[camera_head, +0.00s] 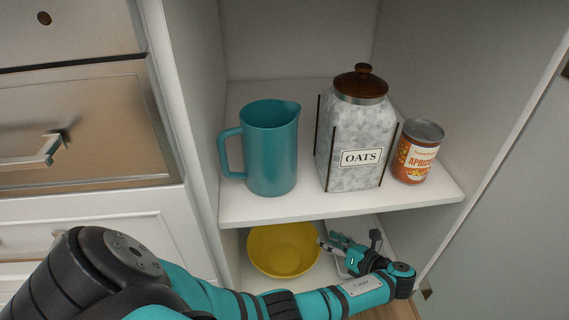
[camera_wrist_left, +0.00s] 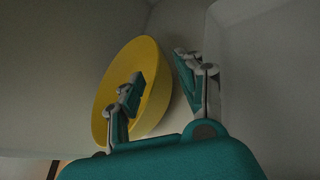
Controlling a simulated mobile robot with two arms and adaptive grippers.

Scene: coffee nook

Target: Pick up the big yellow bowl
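The big yellow bowl (camera_head: 280,250) sits on the lower shelf of the open cabinet, below the teal pitcher. My left gripper (camera_head: 322,242) reaches in from the right side of the bowl, its fingers at the bowl's right rim. In the left wrist view the yellow bowl (camera_wrist_left: 112,85) appears tilted by the camera angle. There my left gripper (camera_wrist_left: 160,70) has its fingers apart, one in front of the bowl and the other beyond its right edge. I cannot tell whether either finger touches the bowl. My right gripper is not in view.
The upper shelf (camera_head: 310,208) holds a teal pitcher (camera_head: 271,150), an oats jar (camera_head: 352,135) and an apricot can (camera_head: 418,152). Cabinet walls limit both sides.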

